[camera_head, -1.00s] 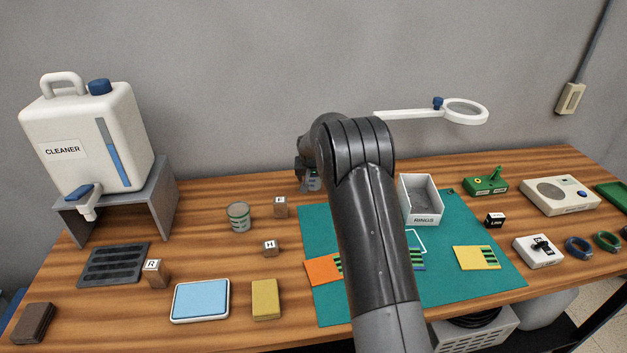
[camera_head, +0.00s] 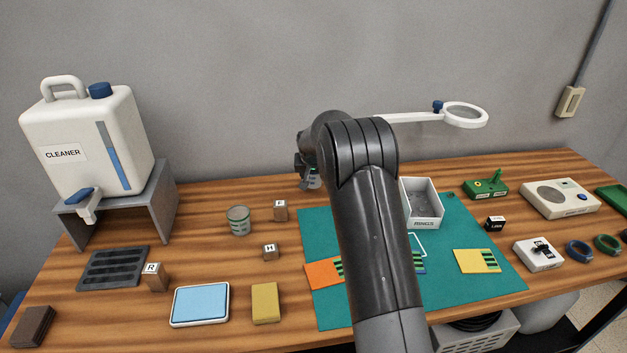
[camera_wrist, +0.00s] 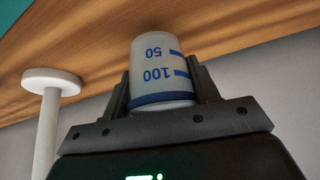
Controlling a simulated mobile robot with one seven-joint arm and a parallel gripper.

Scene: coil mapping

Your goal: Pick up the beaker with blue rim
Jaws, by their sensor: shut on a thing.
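The beaker with blue rim (camera_wrist: 157,62) is a pale translucent cup with blue 50 and 100 marks, upside down in the wrist view. Its blue rim band is nearest my palm. My gripper (camera_wrist: 160,82) is shut on it, with one dark finger on each side. In the head view my gripper (camera_head: 301,172) is at the back of the table, mostly hidden behind my arm. A small part of the beaker (camera_head: 313,183) shows below it there. I cannot tell whether the beaker's base still touches the wood.
A green-rimmed beaker (camera_head: 238,220) and lettered wooden blocks (camera_head: 281,211) stand on the left. A white tray (camera_head: 425,222) sits on the green mat (camera_head: 480,270). A magnifier arm (camera_head: 415,118) rises behind; a white post with round base (camera_wrist: 50,85) is beside my gripper.

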